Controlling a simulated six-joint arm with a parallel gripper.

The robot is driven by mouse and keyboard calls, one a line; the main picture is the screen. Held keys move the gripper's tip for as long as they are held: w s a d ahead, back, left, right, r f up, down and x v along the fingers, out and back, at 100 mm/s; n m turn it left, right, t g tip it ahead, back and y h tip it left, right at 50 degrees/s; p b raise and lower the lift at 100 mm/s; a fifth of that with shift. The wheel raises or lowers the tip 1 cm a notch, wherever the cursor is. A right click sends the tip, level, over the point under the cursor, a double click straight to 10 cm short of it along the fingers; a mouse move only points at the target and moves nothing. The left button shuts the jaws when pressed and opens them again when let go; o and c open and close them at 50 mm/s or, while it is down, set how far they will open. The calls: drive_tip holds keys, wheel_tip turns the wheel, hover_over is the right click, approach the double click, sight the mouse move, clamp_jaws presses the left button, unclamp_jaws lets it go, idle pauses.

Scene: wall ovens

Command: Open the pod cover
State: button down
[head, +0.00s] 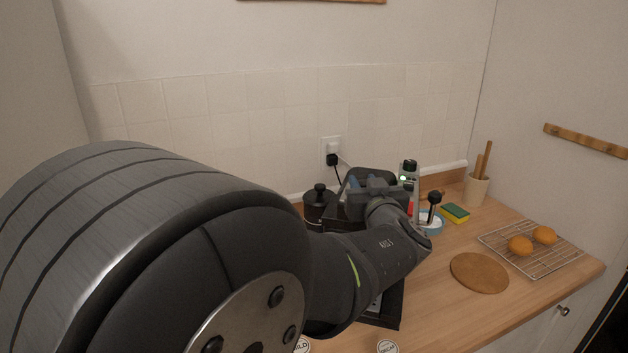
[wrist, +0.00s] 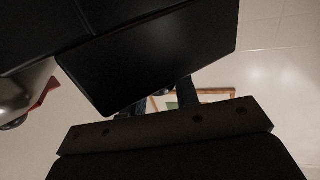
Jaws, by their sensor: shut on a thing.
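The pod machine is a dark appliance on the counter, mostly hidden behind my arm in the head view. Its dark top, which I take as the pod cover (head: 373,174), shows just behind my gripper (head: 374,187). In the wrist view a broad black panel (wrist: 165,50), likely the cover, fills the upper middle at a tilt. My gripper's fingers (wrist: 162,100) reach its lower edge and are shut on it. The fingertips and the exact contact are hidden by the panel. How far the cover is raised I cannot tell.
A black lidded canister (head: 318,203) stands left of the machine. A plugged cord (head: 333,158) runs behind.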

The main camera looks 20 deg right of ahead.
drive_tip(key=shift+w+d, duration=1.2)
drive_tip(key=shift+w, duration=0.25)
drive_tip(key=c, duration=1.2)
unclamp_jaws()
drive_tip(key=shift+o, duration=0.2)
drive_tip(key=shift+s, duration=0.1)
drive_tip(key=v, duration=1.7)
drive_tip(key=shift+s, duration=0.15)
drive_tip(key=shift+o, duration=0.2)
drive_tip(key=shift+a, duration=0.1)
